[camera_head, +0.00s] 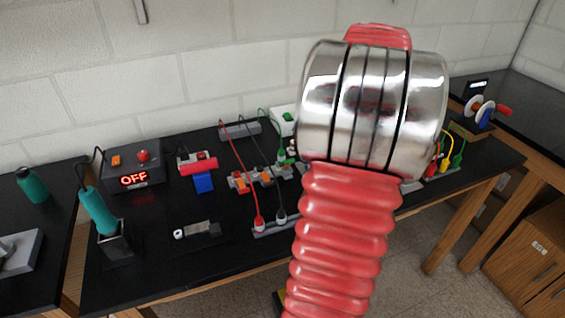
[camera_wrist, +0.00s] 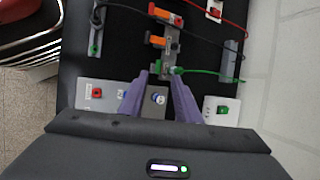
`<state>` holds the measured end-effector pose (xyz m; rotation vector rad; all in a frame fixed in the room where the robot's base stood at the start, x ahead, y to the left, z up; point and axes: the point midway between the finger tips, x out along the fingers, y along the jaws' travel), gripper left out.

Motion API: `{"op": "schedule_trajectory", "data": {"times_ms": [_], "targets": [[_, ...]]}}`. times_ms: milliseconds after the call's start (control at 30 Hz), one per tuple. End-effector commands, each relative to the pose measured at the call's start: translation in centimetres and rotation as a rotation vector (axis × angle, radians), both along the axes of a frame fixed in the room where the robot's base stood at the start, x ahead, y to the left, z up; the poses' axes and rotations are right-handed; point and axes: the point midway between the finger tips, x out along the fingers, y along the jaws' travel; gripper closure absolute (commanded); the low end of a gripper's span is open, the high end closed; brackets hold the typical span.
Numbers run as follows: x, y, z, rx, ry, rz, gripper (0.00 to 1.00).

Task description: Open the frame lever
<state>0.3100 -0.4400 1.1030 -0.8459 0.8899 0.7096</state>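A grey extrusion frame (camera_wrist: 168,50) shows in the wrist view, just beyond my fingertips, on the black table. It carries an orange lever (camera_wrist: 154,41), a second orange-red piece (camera_wrist: 165,15) at its far end and a green piece near my fingers. In the head view the frame's orange parts (camera_head: 240,183) show left of my arm. I cannot tell which piece is the frame lever. My gripper (camera_wrist: 158,76) is open, its two purple fingers apart with nothing held between them. In the head view my arm hides my gripper and part of the table.
A white box with a green button (camera_wrist: 222,109) is right of my fingers; a plate with a red knob (camera_wrist: 97,92) is left. Red and green cables cross nearby. A control box reading OFF (camera_head: 133,180) and a teal-handled tool (camera_head: 97,210) stand farther left.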

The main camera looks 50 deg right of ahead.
Motion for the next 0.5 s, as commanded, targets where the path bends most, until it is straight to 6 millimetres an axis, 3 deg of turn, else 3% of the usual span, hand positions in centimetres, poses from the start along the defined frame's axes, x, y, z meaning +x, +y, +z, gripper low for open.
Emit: {"op": "schedule_trajectory", "data": {"times_ms": [333, 500], "targets": [[0.1, 0.1, -0.2, -0.001, 0.001, 0.002, 0.7], [0.6, 0.3, -1.2, 0.001, 0.001, 0.003, 0.7]]}}
